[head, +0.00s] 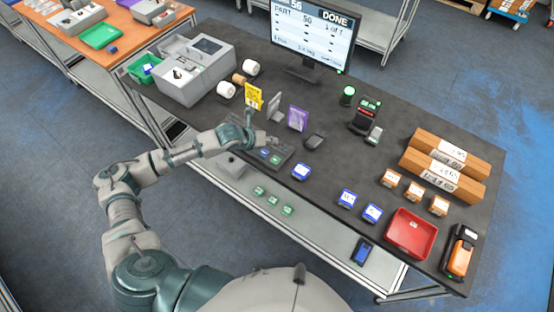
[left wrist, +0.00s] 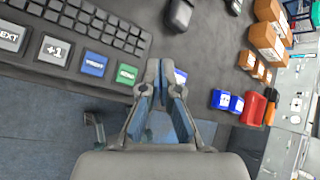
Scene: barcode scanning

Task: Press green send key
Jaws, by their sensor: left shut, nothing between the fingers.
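The dark keypad (head: 284,153) lies on the near left part of the black table, partly hidden by my left arm. The green key (head: 275,160) is at its right end, beside a blue key (head: 265,153). In the left wrist view the green key (left wrist: 126,74) sits right of the blue key (left wrist: 94,64), the +1 key (left wrist: 54,50) and the NEXT key (left wrist: 11,36). My left gripper (left wrist: 164,66) is shut and empty, its tips just right of the green key in that view. I cannot tell its height above the keypad. My right gripper is not in view.
A monitor (head: 312,40) reading DONE stands at the back. A mouse (head: 315,141) and a small blue box (head: 300,172) lie right of the keypad. Brown boxes (head: 445,160), a red tray (head: 410,232) and an orange-and-black device (head: 460,252) are farther right. A grey machine (head: 195,70) stands left.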

